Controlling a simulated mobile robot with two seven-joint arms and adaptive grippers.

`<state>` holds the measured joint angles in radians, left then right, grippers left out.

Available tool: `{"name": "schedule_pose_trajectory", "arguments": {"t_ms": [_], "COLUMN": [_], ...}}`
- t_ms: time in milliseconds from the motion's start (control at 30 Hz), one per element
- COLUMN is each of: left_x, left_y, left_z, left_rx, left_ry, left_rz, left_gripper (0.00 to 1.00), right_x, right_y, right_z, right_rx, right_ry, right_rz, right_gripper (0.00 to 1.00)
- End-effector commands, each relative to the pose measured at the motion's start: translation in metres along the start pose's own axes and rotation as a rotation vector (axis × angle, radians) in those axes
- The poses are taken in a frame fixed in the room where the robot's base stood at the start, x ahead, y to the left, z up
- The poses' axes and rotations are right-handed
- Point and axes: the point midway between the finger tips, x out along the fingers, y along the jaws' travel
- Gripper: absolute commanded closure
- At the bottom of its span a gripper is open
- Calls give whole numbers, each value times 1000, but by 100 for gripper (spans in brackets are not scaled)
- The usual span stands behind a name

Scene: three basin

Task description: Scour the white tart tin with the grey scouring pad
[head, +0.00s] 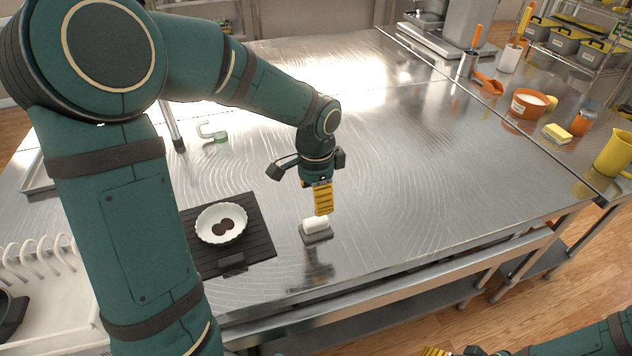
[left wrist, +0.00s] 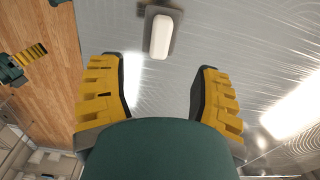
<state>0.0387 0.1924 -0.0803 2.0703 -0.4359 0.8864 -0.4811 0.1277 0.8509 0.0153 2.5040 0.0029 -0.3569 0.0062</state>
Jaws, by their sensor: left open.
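The white tart tin (head: 208,236) sits on a dark ribbed mat (head: 255,218) at the left of the steel table in the head view. It is fluted, with two dark brown patches inside. The grey scouring pad (head: 319,238) lies on the table right of the mat, with a white block-shaped grip on top. It also shows at the top of the left wrist view (left wrist: 152,55). My left gripper (head: 322,207) points down just above and behind the pad, open and empty. My right gripper (head: 435,351) barely enters at the bottom edge; its fingers are mostly cut off.
A green-based hook-shaped item (head: 214,135) lies farther back. A white rack (head: 40,262) stands at the left. An orange pot (head: 528,105), a yellow sponge (head: 557,133) and a yellow jug (head: 614,153) stand along the right. The middle of the table is clear.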

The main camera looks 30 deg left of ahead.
Motion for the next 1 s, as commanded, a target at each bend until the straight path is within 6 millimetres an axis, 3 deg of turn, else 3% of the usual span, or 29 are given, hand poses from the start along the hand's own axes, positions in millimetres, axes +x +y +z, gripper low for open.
{"name": "schedule_pose_trajectory", "arguments": {"t_ms": [200,500,700,1000], "left_x": [43,87,98,99], "left_y": [1,0,0,0], "left_z": [0,0,0,0], "left_rx": [0,-1,-1,-1], "left_ry": [-2,-1,1,1], "left_rz": [3,2,0,0], "left_gripper": [36,36,36,36], "right_x": [10,18,20,20], "right_y": [4,7,7,7], "right_z": [4,8,8,9], "right_rx": [-3,-6,-6,-6], "right_ry": [-8,-16,-18,-18], "right_rz": [-1,-2,-2,-2], "right_gripper": [33,33,33,33]}}
